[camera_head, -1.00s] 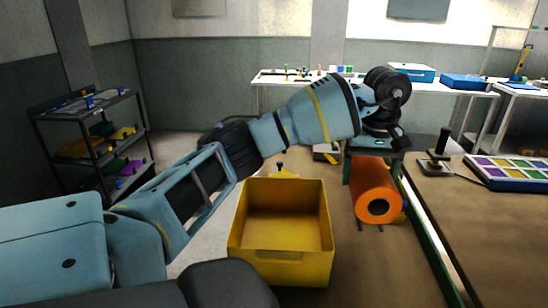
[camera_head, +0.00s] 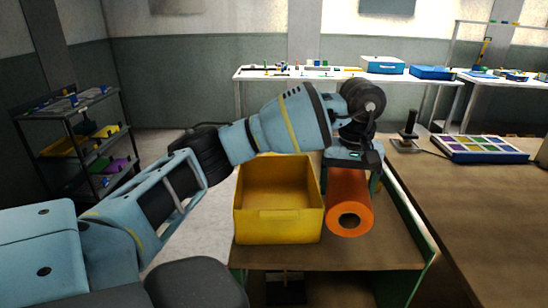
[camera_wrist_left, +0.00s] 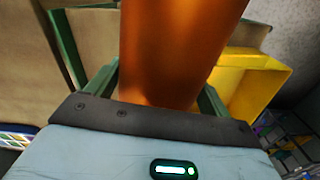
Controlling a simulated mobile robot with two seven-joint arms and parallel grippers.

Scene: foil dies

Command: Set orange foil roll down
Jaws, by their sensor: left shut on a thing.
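The orange foil roll (camera_head: 350,193) is held in my left gripper (camera_head: 349,180), with its open round end facing the head camera. The roll is just right of the yellow bin (camera_head: 280,227), over the brown bench top (camera_head: 385,250). I cannot tell whether the roll touches the bench. In the left wrist view the roll (camera_wrist_left: 178,45) fills the space between the green fingers of the left gripper (camera_wrist_left: 158,90). The yellow bin (camera_wrist_left: 270,78) is beside it there. The bin looks empty. My right gripper is not in view.
A second brown table (camera_head: 470,205) on the right holds a joystick (camera_head: 408,135) and a tray of coloured squares (camera_head: 478,149). A dark shelf rack (camera_head: 70,150) stands at the left. A white table (camera_head: 300,76) with blue boxes is at the back.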

